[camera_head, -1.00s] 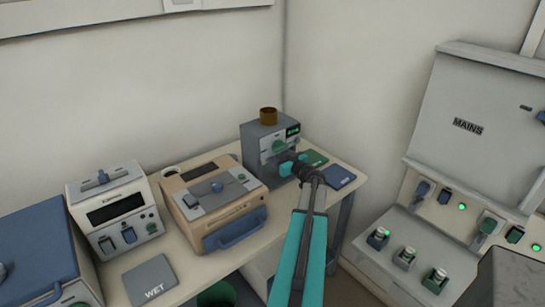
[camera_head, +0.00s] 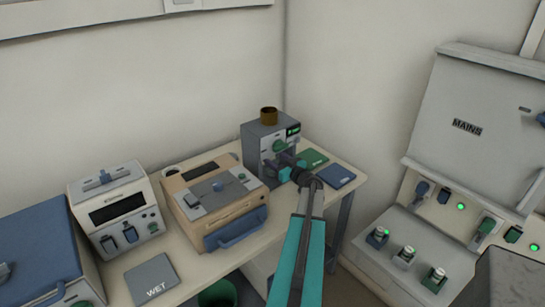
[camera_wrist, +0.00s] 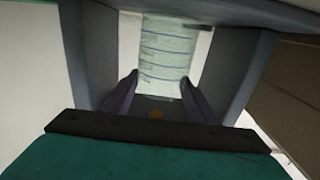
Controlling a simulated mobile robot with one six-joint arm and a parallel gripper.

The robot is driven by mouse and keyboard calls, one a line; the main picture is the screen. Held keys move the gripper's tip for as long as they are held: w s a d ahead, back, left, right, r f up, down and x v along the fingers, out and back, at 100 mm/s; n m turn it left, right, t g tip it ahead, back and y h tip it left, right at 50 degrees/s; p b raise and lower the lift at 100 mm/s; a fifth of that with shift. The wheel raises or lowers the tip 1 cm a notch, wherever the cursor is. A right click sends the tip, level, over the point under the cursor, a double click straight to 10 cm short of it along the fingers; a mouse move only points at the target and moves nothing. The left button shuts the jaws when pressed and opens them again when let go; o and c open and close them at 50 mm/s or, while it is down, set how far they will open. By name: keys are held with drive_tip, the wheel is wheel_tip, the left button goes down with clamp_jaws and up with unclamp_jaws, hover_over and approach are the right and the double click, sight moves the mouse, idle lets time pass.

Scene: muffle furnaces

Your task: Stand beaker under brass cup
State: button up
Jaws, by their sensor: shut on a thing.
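The brass cup (camera_head: 268,116) sits on top of a grey machine (camera_head: 252,155) with a green knob and a small lit display, on the bench at the back. My gripper (camera_head: 286,167) is low at the machine's front, below the knob. In the wrist view my gripper (camera_wrist: 160,95) is shut on the beaker (camera_wrist: 168,50), a clear, pale green glass with dark level lines, which appears upright between the fingers. Grey walls stand on both sides of it there. The beaker cannot be made out in the head view, and its exact position under the cup cannot be told.
A tan-and-grey box (camera_head: 213,200) with a blue handle stands left of the machine. Green (camera_head: 312,158) and blue (camera_head: 337,176) pads lie to its right. A white instrument (camera_head: 115,209) and a WET pad (camera_head: 151,279) are further left. The MAINS panel (camera_head: 480,130) is at right.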

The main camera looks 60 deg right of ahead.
drive_tip(key=shift+a+f, duration=0.15)
drive_tip(key=shift+f, duration=0.3)
drive_tip(key=shift+a+f, duration=0.1)
drive_tip(key=shift+f, duration=0.25)
drive_tip(key=o, duration=1.4)
drive_tip(key=shift+s, duration=0.1)
drive_tip(key=shift+r, duration=0.35)
drive_tip(key=b+v, duration=0.1)
drive_tip(key=v, duration=0.6)
drive_tip(key=r+b+v, duration=0.1)
drive_tip(key=v, duration=0.3)
drive_tip(key=shift+s+b, duration=0.3)
drive_tip(key=shift+s, duration=0.05)
